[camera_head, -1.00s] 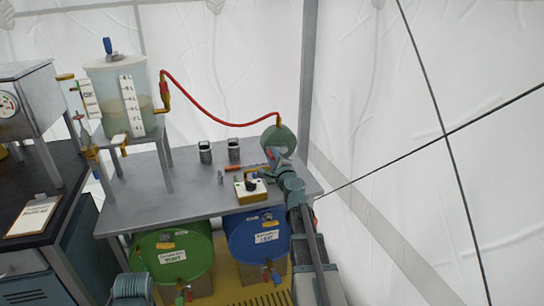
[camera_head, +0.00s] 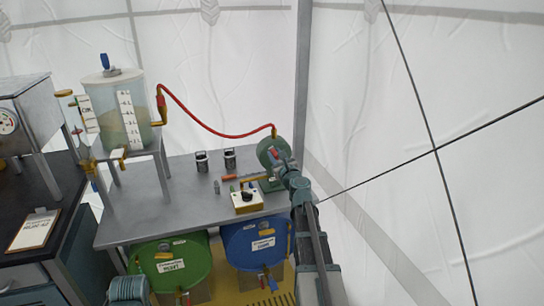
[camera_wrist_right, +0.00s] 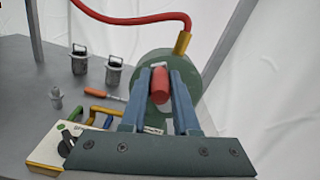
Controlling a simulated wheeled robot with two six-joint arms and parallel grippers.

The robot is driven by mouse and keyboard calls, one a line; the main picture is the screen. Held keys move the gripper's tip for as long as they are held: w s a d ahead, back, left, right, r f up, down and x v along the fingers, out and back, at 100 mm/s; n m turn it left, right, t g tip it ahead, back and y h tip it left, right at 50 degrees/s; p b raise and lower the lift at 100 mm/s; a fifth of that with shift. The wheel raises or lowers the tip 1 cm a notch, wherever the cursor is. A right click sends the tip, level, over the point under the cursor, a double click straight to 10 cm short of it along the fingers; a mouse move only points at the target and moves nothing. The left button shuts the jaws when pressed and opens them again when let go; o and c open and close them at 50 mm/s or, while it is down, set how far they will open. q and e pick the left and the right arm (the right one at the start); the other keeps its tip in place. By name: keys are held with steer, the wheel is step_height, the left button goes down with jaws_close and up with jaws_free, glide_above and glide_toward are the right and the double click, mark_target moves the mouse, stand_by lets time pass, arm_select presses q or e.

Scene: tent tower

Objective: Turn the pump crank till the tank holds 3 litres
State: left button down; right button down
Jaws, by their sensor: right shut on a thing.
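The green round pump (camera_head: 268,147) stands at the right end of the grey table. Its red crank handle (camera_wrist_right: 159,88) sits between the two blue fingers of my right gripper (camera_wrist_right: 159,74), which is shut on it. In the head view my right gripper (camera_head: 277,157) covers part of the pump's front. The clear tank (camera_head: 108,119) stands on a raised stand at the left, with a white scale strip (camera_head: 128,118) and murky liquid inside. A red hose (camera_head: 205,128) joins tank and pump. My left gripper is out of view.
A yellow-and-white box with a black knob (camera_head: 247,200) sits close to the pump. Two small metal canisters (camera_head: 202,161) stand behind it. A green drum (camera_head: 175,265) and a blue drum (camera_head: 257,245) lie under the table (camera_head: 150,215). A dark bench holds a clipboard (camera_head: 33,231).

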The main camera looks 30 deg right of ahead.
steer(key=s+d+f+m+b, duration=0.2)
steer(key=d+m, duration=0.5)
steer(key=m, duration=1)
steer(key=shift+d+f+m+b, duration=0.3)
steer(key=shift+d+m+b, duration=0.05)
steer(key=shift+m, duration=0.05)
stand_by(0.4)
steer(key=c, duration=0.7)
jaws_free()
steer(key=shift+o, duration=0.2)
steer(key=v, duration=1.3)
steer(key=shift+s, duration=0.4)
steer(key=shift+w+f, duration=0.1)
